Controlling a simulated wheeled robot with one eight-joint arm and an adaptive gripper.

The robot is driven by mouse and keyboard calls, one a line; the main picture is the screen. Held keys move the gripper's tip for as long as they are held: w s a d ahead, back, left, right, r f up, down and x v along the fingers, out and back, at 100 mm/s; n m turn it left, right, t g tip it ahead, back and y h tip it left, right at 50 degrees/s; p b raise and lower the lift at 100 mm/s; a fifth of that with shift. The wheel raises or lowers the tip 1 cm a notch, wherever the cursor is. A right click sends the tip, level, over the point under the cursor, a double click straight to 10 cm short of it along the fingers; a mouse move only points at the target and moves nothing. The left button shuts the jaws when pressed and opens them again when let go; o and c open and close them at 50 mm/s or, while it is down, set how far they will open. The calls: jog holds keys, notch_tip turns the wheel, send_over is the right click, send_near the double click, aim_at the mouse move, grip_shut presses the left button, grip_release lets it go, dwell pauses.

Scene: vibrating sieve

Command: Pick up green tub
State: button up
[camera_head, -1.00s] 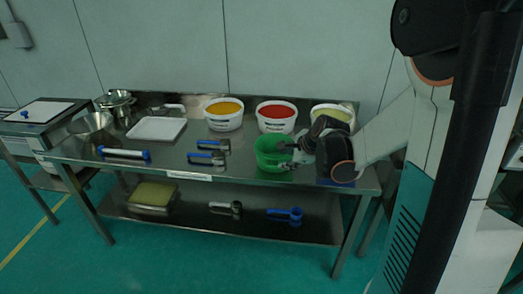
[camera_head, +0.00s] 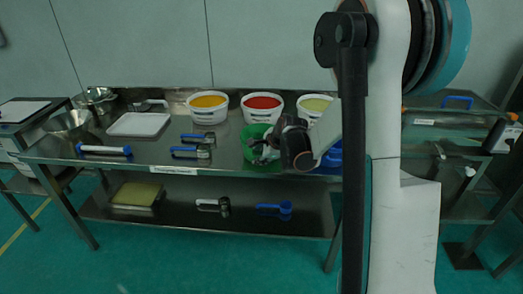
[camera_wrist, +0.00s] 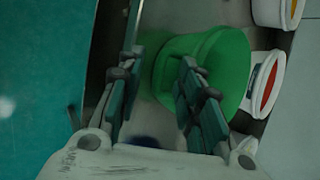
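The green tub (camera_head: 250,133) stands near the front edge of the steel table, below the red tub in the head view. My gripper (camera_head: 262,151) is at its front right side and hides part of it. In the wrist view the green tub (camera_wrist: 227,62) lies beyond my gripper (camera_wrist: 165,75), whose two fingers are spread apart. The right finger overlaps the tub in the picture, and the left finger is clear of its left side. I cannot tell whether either finger touches the tub or reaches inside it.
White tubs with yellow (camera_head: 208,114), red (camera_head: 262,104) and pale contents (camera_head: 313,104) stand behind. A blue object (camera_head: 332,154) is right of my gripper. Scoops (camera_head: 191,152), a white tray (camera_head: 139,124) and metal bowls (camera_head: 69,121) are to the left. A lower shelf (camera_head: 240,220) runs underneath.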

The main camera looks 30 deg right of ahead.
jog(key=shift+w+f, duration=0.4)
jog(key=shift+f, duration=0.1)
jog(key=shift+r, duration=0.1)
grip_shut()
jog(key=shift+r, duration=0.1)
